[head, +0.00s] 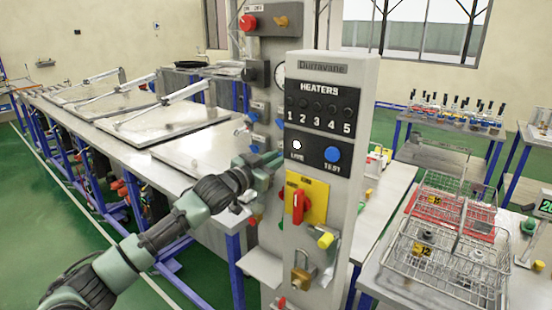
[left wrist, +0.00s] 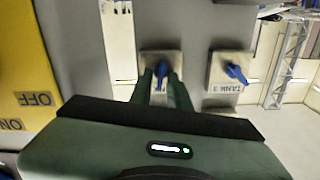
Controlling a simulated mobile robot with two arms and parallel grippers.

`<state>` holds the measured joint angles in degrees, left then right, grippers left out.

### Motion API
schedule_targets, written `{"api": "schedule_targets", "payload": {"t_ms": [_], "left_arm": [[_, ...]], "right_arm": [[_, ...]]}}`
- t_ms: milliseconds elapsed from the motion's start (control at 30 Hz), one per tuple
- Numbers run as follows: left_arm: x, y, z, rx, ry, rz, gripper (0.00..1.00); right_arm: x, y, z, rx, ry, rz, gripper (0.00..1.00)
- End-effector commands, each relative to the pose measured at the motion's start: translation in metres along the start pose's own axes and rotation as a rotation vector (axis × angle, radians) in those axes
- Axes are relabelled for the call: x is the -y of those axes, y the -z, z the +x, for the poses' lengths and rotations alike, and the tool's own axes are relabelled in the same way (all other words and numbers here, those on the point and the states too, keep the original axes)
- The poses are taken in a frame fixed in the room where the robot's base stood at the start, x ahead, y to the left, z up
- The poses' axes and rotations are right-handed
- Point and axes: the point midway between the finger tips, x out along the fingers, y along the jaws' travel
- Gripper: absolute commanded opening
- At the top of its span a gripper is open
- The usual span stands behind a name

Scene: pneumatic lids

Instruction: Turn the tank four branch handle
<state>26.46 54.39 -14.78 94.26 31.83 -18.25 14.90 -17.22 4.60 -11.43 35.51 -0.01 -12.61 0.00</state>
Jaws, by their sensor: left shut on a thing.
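My left gripper (head: 268,161) reaches the side of the grey control column, just left of its front panel. In the left wrist view its two green fingers (left wrist: 160,90) are shut on a blue handle (left wrist: 160,70), one finger on each side. The handle sits on a small square metal plate and points along the fingers. The label of this handle is hidden. A second blue handle (left wrist: 236,73) beside it, on a plate labelled TANK 3, is apart from the gripper and turned at a slant. My right gripper is not in view.
The column front (head: 330,75) carries a HEATERS panel, a blue TEST button (head: 332,154), a red rotary switch (head: 298,207) on a yellow plate and a padlock (head: 301,277). Lidded tanks (head: 130,100) stand left; wire baskets (head: 440,270) stand on a table at right.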

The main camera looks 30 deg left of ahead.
Motion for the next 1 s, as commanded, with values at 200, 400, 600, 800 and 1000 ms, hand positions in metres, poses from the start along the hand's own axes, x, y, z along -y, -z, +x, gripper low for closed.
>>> {"api": "schedule_targets", "payload": {"t_ms": [200, 400, 600, 800, 1000], "left_arm": [[-0.001, -0.001, 0.000, 0.003, -0.001, 0.205, 0.00], [-0.003, -0.001, 0.000, 0.004, -0.001, 0.370, 0.00], [-0.003, -0.002, 0.000, 0.003, -0.001, 0.498, 0.00], [-0.004, -0.002, 0.000, 0.003, -0.001, 0.576, 0.00], [-0.004, -0.003, 0.000, 0.003, -0.001, 0.612, 0.00]], "right_arm": [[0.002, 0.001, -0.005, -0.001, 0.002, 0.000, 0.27], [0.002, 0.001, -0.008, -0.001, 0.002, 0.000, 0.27], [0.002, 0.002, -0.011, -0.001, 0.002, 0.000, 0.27], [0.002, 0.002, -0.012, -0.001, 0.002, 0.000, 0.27], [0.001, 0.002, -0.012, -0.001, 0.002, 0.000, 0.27]]}}
